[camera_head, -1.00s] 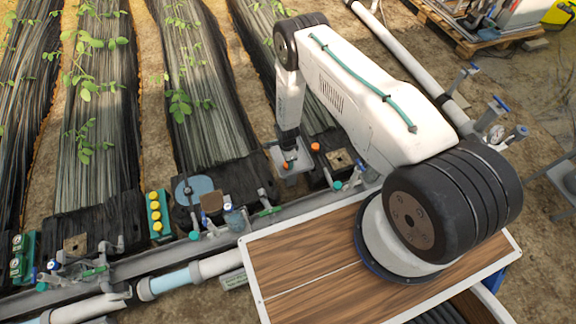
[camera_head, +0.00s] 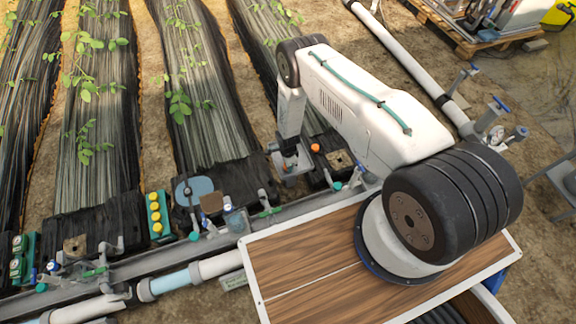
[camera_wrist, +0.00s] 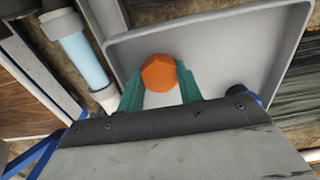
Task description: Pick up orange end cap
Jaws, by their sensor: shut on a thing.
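The orange end cap (camera_wrist: 160,74) sits between the two green fingers of my gripper (camera_wrist: 160,88) in the wrist view. The fingers are shut on its sides. Below it in that view is a light grey tray (camera_wrist: 220,45) with raised rims, and no other cap shows inside it. Whether the cap still touches the tray floor I cannot tell.
A second orange round piece (camera_head: 315,148) is just right of the tray in the head view. A grey pipe with valves runs along the front of the plant beds. A block with yellow caps (camera_head: 158,215) stands to the left. A light blue pipe section (camera_wrist: 83,58) lies left of the tray.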

